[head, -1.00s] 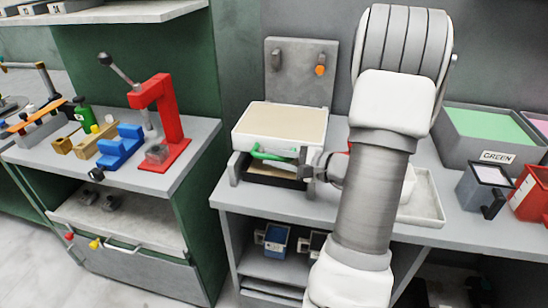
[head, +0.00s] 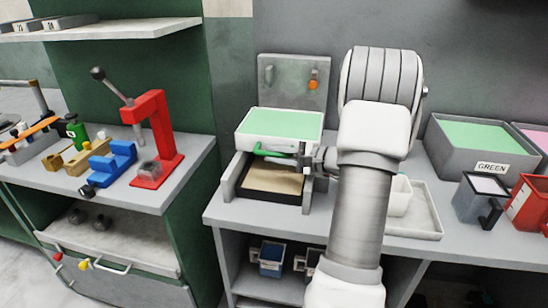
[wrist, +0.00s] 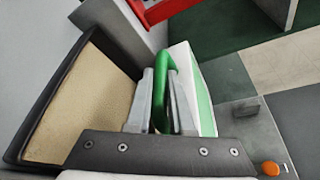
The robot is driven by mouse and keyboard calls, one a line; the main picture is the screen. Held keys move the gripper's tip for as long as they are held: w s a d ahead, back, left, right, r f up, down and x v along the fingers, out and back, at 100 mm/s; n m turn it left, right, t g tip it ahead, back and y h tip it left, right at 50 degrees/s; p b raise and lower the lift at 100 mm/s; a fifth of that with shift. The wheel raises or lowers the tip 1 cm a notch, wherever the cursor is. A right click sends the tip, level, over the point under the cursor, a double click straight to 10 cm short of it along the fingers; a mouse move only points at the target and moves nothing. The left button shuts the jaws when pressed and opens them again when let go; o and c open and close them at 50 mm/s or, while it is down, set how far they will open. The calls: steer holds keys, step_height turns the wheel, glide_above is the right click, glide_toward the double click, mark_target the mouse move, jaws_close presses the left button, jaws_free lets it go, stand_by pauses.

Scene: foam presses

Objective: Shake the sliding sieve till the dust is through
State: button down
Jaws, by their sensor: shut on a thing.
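The sliding sieve (head: 280,138) is a white box with green material on its top face, at the back of a grey frame (head: 228,188). My gripper (head: 303,156) is shut on its green handle (head: 265,152). In the wrist view, the fingers of my gripper (wrist: 161,75) stand on both sides of the handle (wrist: 164,95), with the sieve (wrist: 192,65) just to the right. A black tray (head: 248,192) with tan dust lies below and in front of the sieve. The sieve's inside under the surface is hidden.
A grey backboard (head: 293,75) with an orange knob (head: 313,85) stands behind. To the right are a pale tray (head: 428,225), a bin labelled GREEN (head: 450,160) and a red container (head: 530,205). A red press (head: 160,140) stands on the left bench.

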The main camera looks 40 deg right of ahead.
steer(key=shift+d+r, duration=0.15)
steer(key=shift+d, duration=0.05)
steer(key=c, duration=0.8)
jaws_free()
steer(key=shift+w+d, duration=0.1)
steer(key=shift+w, duration=0.05)
steer(key=v, duration=1.7)
steer(key=shift+s+p, duration=0.25)
steer(key=shift+p, duration=0.2)
